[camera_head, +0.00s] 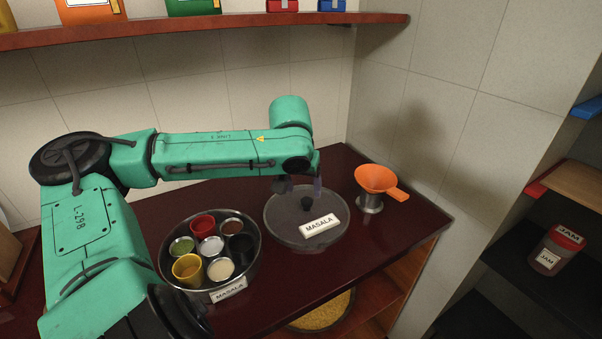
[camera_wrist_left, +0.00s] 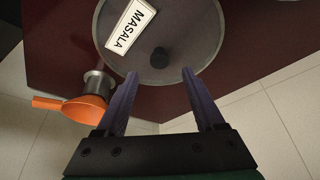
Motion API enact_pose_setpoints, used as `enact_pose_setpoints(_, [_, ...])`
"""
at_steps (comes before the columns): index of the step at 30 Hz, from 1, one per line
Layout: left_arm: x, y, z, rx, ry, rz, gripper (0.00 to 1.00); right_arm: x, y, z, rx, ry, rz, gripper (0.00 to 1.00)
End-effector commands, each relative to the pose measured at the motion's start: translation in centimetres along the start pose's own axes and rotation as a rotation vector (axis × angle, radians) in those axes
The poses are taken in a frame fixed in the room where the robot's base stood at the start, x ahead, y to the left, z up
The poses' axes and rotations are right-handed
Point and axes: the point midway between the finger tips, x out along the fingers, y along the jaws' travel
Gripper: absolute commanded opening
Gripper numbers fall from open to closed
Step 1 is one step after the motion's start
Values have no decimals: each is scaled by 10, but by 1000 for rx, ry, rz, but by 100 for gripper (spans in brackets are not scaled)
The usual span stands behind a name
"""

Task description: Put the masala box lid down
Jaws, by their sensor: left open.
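The masala box lid (camera_head: 282,222) is a round grey disc with a dark knob and a white MASALA label (camera_head: 319,225). It lies flat on the dark red counter, right of the open masala box (camera_head: 165,262), a round steel tin with several small cups of spices. My left gripper (camera_head: 297,186) is just above and behind the lid's knob. In the left wrist view the gripper (camera_wrist_left: 158,98) is open, its fingers apart and nothing between them. The lid (camera_wrist_left: 185,30) and its knob (camera_wrist_left: 160,57) lie beyond the fingertips. My right gripper is not in view.
An orange funnel (camera_head: 376,179) on a small metal container stands right of the lid, near the wall. A shelf (camera_head: 215,25) with colored boxes runs above the counter. A jam jar (camera_head: 556,250) sits on a dark shelf at right. Bare counter (camera_head: 365,242) lies right of the lid.

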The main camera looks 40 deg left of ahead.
Motion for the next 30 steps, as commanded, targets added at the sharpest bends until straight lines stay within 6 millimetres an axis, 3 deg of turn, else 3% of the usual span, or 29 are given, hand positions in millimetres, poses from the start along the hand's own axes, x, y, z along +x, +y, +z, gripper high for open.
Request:
enact_pose_setpoints(3, [-33,0,-1,0,5,2,70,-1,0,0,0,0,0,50])
enact_pose_setpoints(7, [-53,0,0,0,0,1,70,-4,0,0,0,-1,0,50])
enact_pose_setpoints(25, [-58,0,0,0,-2,0,70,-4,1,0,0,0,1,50])
enact_pose_setpoints(28, [-68,0,-4,0,-1,0,70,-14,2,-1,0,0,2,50])
enact_pose_setpoints(30, [-84,0,-11,0,-1,0,70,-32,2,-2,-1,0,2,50])
